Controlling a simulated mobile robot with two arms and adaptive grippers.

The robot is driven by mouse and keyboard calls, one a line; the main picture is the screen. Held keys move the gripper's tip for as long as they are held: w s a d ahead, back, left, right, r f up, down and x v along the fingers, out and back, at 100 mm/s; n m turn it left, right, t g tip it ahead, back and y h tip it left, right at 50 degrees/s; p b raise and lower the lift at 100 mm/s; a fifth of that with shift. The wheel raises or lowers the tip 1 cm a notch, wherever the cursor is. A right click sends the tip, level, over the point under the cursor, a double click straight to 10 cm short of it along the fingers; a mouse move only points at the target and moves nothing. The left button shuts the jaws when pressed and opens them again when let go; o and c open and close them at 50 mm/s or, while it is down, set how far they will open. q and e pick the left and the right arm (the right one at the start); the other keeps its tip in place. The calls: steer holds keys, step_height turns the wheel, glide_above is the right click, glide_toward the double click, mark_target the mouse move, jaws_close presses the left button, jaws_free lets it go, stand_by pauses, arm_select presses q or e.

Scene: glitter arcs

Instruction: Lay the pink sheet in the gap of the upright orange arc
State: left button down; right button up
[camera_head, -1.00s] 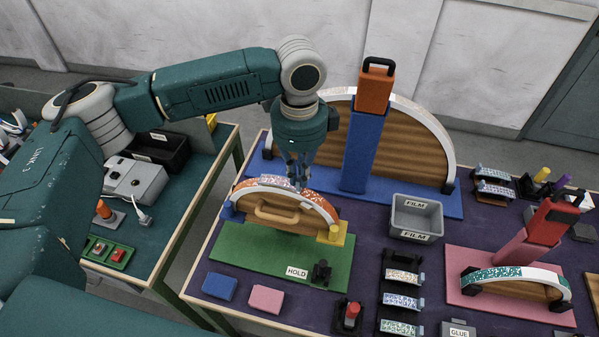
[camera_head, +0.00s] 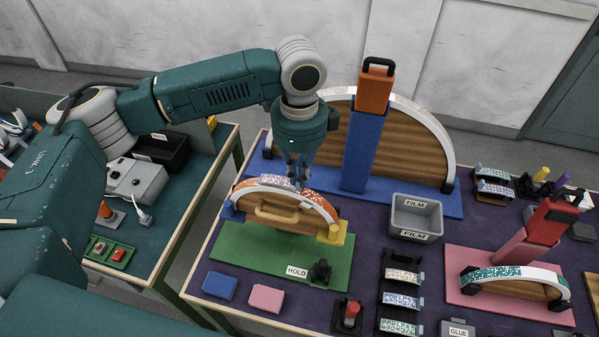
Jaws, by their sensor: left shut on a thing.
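The upright orange arc (camera_head: 322,208) stands on a green base with a HOLD label, its wooden-coloured face and handle toward me. My left gripper (camera_head: 299,180) points down at the top of this arc, with its fingers close together. It is shut on the pink sheet (camera_head: 281,183), a small glittery strip at the crown of the arc. The fingers partly hide the sheet. I cannot tell whether it touches the bottom of the gap. My right gripper is not in view.
A big white-rimmed arc (camera_head: 430,125) with a blue post (camera_head: 362,150) stands close behind. A grey FILM bin (camera_head: 416,215) is to the right. Blue (camera_head: 219,286) and pink (camera_head: 266,298) pads lie in front.

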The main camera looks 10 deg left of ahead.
arm_select(q)
steer(key=shift+f, duration=0.35)
stand_by(0.5)
steer(key=c, duration=1.4)
jaws_free()
steer(key=shift+o, duration=0.2)
steer(key=shift+r, duration=0.15)
steer(key=shift+r, duration=3.85)
